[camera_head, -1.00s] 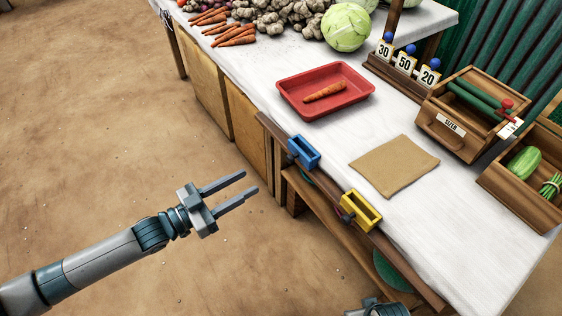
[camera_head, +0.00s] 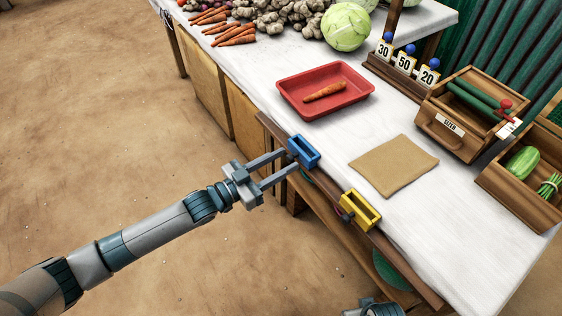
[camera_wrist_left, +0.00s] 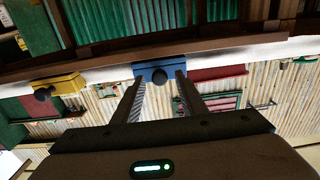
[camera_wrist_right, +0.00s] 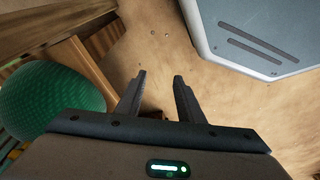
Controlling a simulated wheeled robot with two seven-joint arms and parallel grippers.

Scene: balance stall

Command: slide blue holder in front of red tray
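The blue holder (camera_head: 305,150) sits on the wooden rail along the table's front edge, a little right of and nearer than the red tray (camera_head: 345,103). The tray holds one carrot (camera_head: 324,92). My left gripper (camera_head: 284,164) is open, its fingertips close to the blue holder. In the left wrist view the blue holder (camera_wrist_left: 160,73) and its dark round knob appear between the open fingers (camera_wrist_left: 158,85); I cannot tell whether they touch. My right gripper (camera_wrist_right: 160,80) is open and empty in the right wrist view; only a bit of that arm shows at the head view's bottom edge.
A yellow holder (camera_head: 361,209) sits on the same rail (camera_head: 395,262), further right. A brown cloth (camera_head: 394,166) lies on the table behind it. Number cards (camera_head: 405,62) and a wooden drawer box (camera_head: 460,128) stand at the back right. A green round object (camera_wrist_right: 50,100) is beside my right gripper.

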